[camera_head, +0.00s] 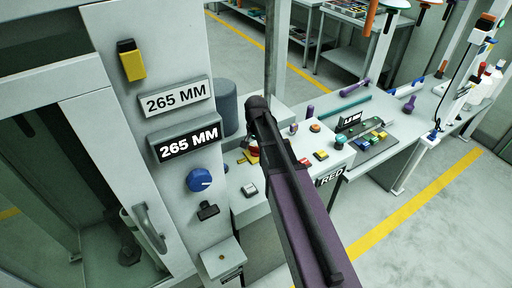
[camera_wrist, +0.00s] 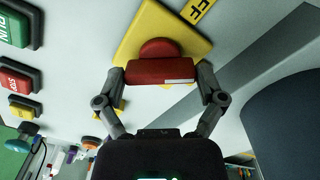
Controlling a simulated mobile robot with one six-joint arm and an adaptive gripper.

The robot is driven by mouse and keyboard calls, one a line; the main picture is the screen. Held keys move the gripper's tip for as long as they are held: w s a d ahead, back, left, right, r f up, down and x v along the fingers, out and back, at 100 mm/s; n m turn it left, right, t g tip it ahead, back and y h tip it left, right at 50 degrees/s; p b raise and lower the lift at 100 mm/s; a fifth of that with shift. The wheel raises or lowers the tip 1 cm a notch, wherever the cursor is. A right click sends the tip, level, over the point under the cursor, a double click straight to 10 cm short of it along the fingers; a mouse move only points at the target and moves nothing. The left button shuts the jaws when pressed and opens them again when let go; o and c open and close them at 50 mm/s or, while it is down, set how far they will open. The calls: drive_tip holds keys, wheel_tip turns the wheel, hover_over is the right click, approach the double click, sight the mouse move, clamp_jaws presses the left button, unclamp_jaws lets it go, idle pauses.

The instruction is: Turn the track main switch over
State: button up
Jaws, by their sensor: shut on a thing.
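The track main switch is a red handle (camera_wrist: 160,72) with a white mark, on a yellow plate (camera_wrist: 190,38). A yellow label (camera_wrist: 197,10) ending in "FF" shows at the plate's edge in the wrist view. My gripper (camera_wrist: 161,76) has one finger at each end of the red handle and is shut on it. The handle lies level across the wrist picture. In the head view my arm hides most of the switch and the gripper; a bit of the yellow plate (camera_head: 252,155) shows beside the arm.
Green, red and yellow buttons (camera_wrist: 16,77) sit beside the switch. A dark grey cylinder (camera_wrist: 288,120) stands close on the other side. In the head view, a cabinet has a blue knob (camera_head: 200,180) and "265 MM" displays (camera_head: 186,143). A workbench (camera_head: 390,150) lies right.

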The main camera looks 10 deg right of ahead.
drive_tip(key=n, duration=0.5)
drive_tip(key=shift+n, duration=0.4)
drive_tip(key=n, duration=0.4)
drive_tip(key=shift+n, duration=0.4)
drive_tip(key=o, duration=0.8)
